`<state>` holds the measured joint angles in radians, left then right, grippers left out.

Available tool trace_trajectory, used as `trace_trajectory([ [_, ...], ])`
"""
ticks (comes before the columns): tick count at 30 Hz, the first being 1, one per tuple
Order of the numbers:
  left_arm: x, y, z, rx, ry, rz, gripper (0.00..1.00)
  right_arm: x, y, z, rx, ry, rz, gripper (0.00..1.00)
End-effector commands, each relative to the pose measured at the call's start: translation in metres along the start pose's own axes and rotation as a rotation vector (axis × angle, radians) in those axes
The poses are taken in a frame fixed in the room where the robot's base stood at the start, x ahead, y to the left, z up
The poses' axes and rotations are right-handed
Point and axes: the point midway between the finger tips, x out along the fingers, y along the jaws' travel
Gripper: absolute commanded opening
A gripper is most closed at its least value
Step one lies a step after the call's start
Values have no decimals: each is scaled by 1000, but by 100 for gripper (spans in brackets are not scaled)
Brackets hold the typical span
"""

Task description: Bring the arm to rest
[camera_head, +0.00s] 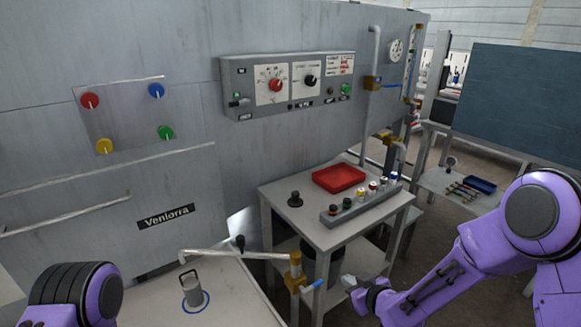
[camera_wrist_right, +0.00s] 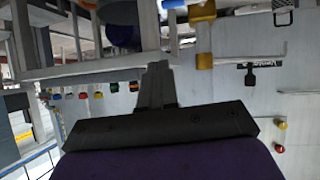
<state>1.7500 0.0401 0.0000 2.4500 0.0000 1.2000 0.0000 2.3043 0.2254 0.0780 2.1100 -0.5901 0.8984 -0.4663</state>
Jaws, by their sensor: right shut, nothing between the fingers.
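My right arm comes in from the right in the head view, purple with dark joints. Its right gripper (camera_head: 349,284) is small there, in front of the white table's lower part. In the right wrist view the gripper (camera_wrist_right: 157,75) shows as dark fingers that meet, shut and empty. Only a purple and black part of my left arm (camera_head: 75,292) shows at the lower left. The left gripper is out of view.
A white table (camera_head: 340,232) holds a red tray (camera_head: 338,178) and a strip of coloured cylinders (camera_head: 361,203). A metal cylinder with a handle (camera_head: 192,290) stands in a blue ring at front left. A pipe with an orange valve (camera_head: 296,270) runs close to the right gripper.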

Motion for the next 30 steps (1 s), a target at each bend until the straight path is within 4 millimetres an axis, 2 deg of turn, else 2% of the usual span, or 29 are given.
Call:
trace_trajectory([
  [1,0,0,0,0,0,0,38,-11,4,25,211,-33,75,0],
  [2,0,0,0,0,0,0,38,-19,5,50,326,-68,124,0],
  [3,0,0,0,0,0,0,38,-30,5,83,451,-118,191,0],
  [5,0,0,0,0,0,0,38,-52,3,134,597,-198,296,0],
  [6,0,0,0,0,0,0,38,-70,1,167,670,-250,368,0],
  [9,0,0,0,0,0,0,38,-120,-7,238,772,-381,530,0],
  [12,0,0,0,0,0,0,38,-167,-16,289,775,-507,632,0],
  [13,0,0,0,0,0,0,38,-178,-20,300,766,-543,645,0],
  [15,0,0,0,0,0,0,38,-196,-28,319,744,-608,653,0],
  [18,0,0,0,0,0,0,38,-206,-35,333,731,-652,651,0],
  [30,0,0,0,0,0,0,38,-206,-36,334,730,-656,648,0],
])
